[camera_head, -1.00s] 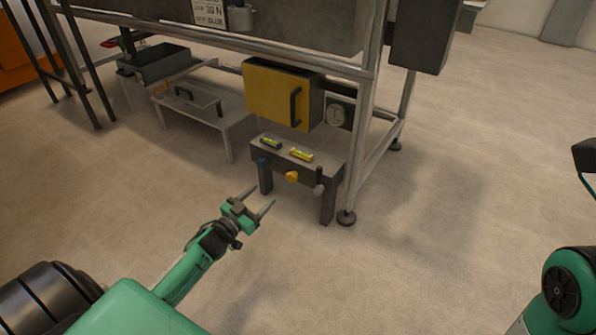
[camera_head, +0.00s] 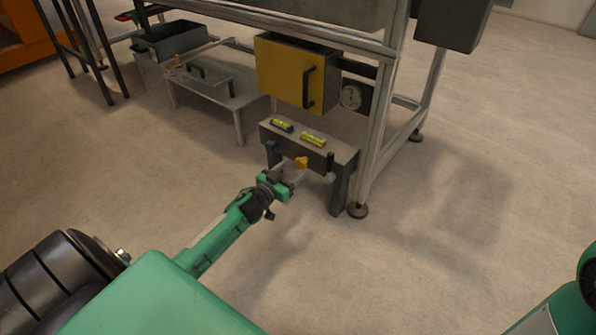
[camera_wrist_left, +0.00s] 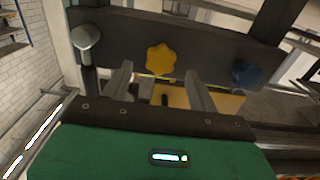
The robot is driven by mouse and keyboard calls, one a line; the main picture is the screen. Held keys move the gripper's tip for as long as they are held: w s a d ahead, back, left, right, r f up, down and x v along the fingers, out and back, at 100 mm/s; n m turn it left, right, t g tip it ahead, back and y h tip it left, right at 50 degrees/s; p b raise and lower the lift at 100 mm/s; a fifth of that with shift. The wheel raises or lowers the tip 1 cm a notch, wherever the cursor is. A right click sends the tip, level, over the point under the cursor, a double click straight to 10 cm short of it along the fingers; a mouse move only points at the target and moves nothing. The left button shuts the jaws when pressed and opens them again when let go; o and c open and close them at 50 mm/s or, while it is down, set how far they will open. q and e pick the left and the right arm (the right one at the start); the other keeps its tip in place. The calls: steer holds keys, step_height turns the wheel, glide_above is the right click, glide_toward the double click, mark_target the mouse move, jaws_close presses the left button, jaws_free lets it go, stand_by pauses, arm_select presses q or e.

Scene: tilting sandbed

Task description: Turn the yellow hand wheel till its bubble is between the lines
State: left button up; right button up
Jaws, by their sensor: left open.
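The yellow hand wheel (camera_head: 301,162) sits on the front of a low grey stand (camera_head: 345,158). It also shows in the left wrist view (camera_wrist_left: 160,59), a lobed knob between my fingers' lines. My left gripper (camera_head: 294,170) is open just in front of the wheel. In the wrist view its two fingers (camera_wrist_left: 158,74) point at the wheel, one on each side, with nothing held; I cannot tell whether they touch it. A yellow level (camera_head: 313,139) lies on the stand's top; its bubble is too small to read against the lines. My right gripper is out of view.
A blue hand wheel (camera_head: 271,147) and blue level (camera_head: 282,126) are left of the yellow ones. A grey-headed lever (camera_head: 330,168) is to the right. A frame leg (camera_head: 376,150) and yellow cabinet (camera_head: 285,75) stand close behind. The floor in front is clear.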

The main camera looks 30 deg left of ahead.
mark_target(299, 164)
arm_select(q)
steer(key=shift+w+d+b, duration=0.1)
steer(key=shift+w+b, duration=0.6)
steer(key=shift+w, duration=1.1)
steer(key=c, duration=0.9)
